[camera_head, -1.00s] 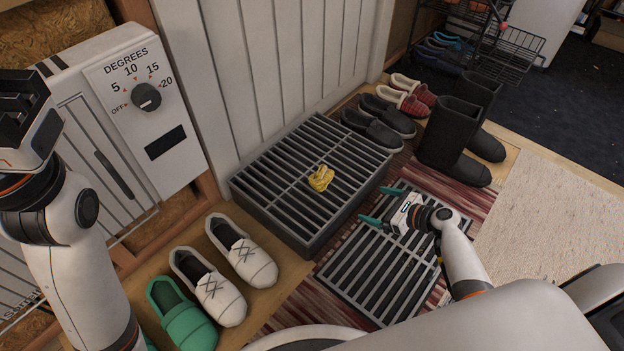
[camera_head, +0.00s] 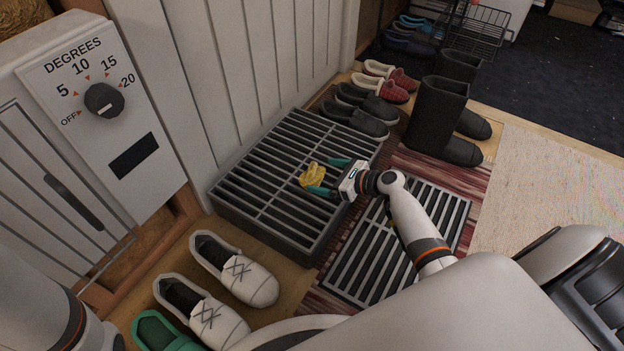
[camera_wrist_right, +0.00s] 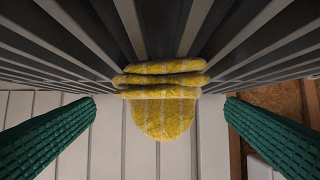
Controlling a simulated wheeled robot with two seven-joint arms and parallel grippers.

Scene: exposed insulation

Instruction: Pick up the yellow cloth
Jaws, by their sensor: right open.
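The yellow cloth (camera_head: 312,175) lies bunched on top of the raised dark slatted grate box (camera_head: 262,150). In the right wrist view the cloth (camera_wrist_right: 160,98) is folded in layers over the slats, centred in the gap between the green fingers. My right gripper (camera_head: 327,176) is open, with its fingers pointing left toward the cloth, one on the far side and one on the near side. In the right wrist view both fingers stand clear of the cloth. Only part of my left arm shows at the lower left; its gripper is out of the picture.
A second slatted grate (camera_head: 380,270) lies on the striped rug below my right arm. Black boots (camera_head: 437,115) and several shoes stand beyond it. White shoes (camera_head: 232,268) sit at the near left. A heater with a dial (camera_head: 104,100) and a white panelled wall border the left.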

